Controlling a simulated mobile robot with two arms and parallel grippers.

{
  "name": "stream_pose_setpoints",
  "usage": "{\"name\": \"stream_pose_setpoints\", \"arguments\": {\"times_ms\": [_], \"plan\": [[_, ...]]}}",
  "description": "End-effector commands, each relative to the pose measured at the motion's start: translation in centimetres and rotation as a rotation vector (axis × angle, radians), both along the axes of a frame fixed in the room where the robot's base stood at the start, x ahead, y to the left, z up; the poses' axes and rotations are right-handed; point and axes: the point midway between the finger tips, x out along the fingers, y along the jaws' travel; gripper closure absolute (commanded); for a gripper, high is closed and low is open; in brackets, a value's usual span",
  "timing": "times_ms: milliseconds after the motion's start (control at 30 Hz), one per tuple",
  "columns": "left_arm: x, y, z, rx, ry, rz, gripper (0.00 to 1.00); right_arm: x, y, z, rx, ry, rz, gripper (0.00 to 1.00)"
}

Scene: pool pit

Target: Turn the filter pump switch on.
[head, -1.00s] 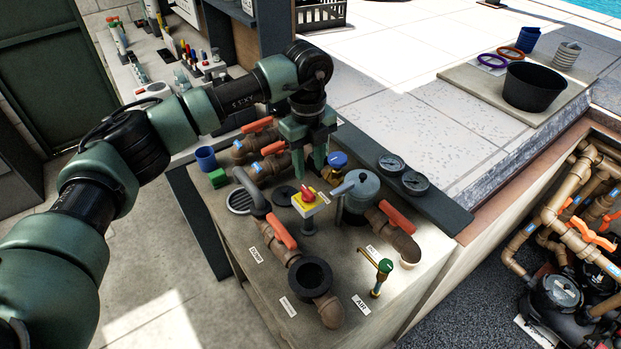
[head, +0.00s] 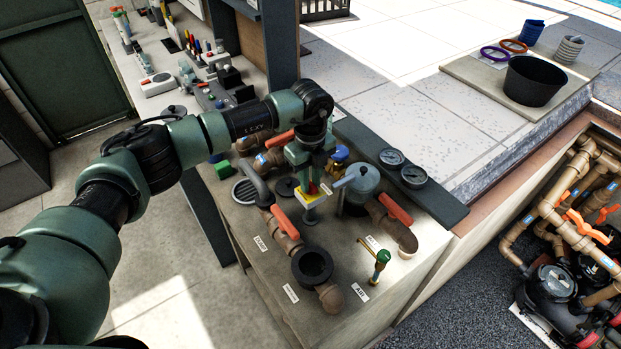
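The filter pump switch appears to be the yellow box (head: 308,200) with a red rotary knob (head: 312,188), on a short post on the pump bench. My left gripper (head: 311,184) points straight down over it, its fingertips at the height of the knob and seemingly on either side of it. The fingers partly hide the knob, so I cannot tell whether they touch it or which way it is turned. My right gripper is not in view.
Close around the switch stand a grey-lidded pot (head: 356,188), a grey curved pipe (head: 255,184) and orange-handled valves (head: 285,222). A brass tap (head: 378,265) with a green knob is nearer. Two gauges (head: 403,168) lie behind right.

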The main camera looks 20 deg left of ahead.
Motion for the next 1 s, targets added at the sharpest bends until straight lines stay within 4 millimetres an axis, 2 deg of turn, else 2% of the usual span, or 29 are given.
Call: {"name": "stream_pose_setpoints", "arguments": {"times_ms": [67,467,667,1000], "plan": [[0.0,0.0,0.0,0.0,0.0,0.0,1.0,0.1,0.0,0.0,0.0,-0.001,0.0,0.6],[0.0,0.0,-0.2,-0.001,-0.001,-0.04,1.0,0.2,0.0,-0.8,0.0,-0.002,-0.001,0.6],[0.0,-0.1,-0.4,-0.001,-0.001,-0.147,1.0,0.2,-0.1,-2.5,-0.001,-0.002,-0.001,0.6],[0.1,0.0,-0.5,0.0,-0.003,-0.451,1.0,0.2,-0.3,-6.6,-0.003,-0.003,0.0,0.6]]}}
